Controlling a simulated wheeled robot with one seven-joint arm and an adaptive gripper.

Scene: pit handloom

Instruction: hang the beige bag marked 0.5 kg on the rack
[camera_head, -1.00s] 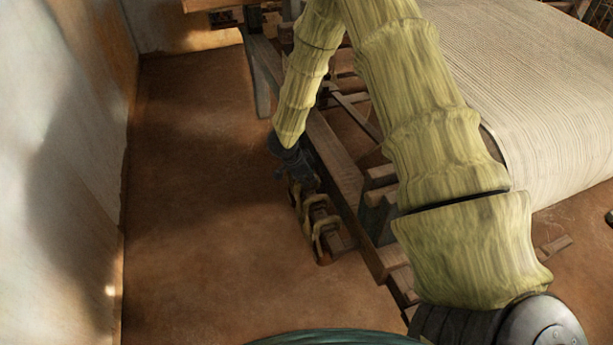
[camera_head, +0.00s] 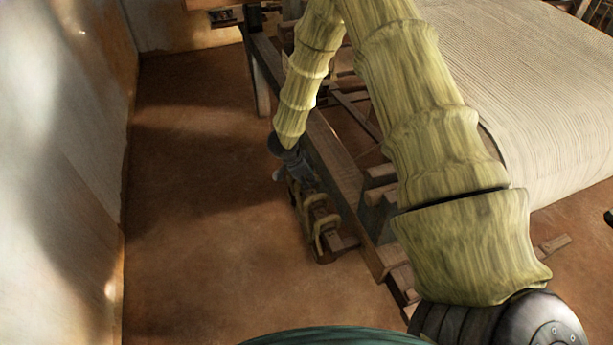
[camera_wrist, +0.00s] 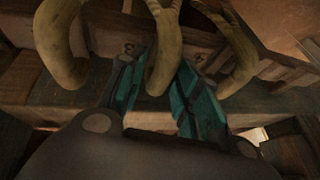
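My gripper (camera_wrist: 158,75) is open at the rack, with a gap between its teal-padded fingers. In the head view my gripper (camera_head: 290,172) is small and dark, just above the rack. The rack (camera_wrist: 30,85) is a brown wooden piece with curved olive-tan hooks. The middle hook (camera_wrist: 164,55) shows between my fingertips; I cannot tell if they touch it. A left hook (camera_wrist: 62,65) and a right hook (camera_wrist: 238,55) flank it. The rack's hooks (camera_head: 322,222) also show in the head view. I cannot make out the beige bag in either view.
The loom's wooden beam (camera_head: 335,160) runs close to the right of my gripper. The wide pale warp (camera_head: 540,90) lies farther right. A whitish wall (camera_head: 60,180) stands at left, with bare brown floor (camera_head: 200,210) between.

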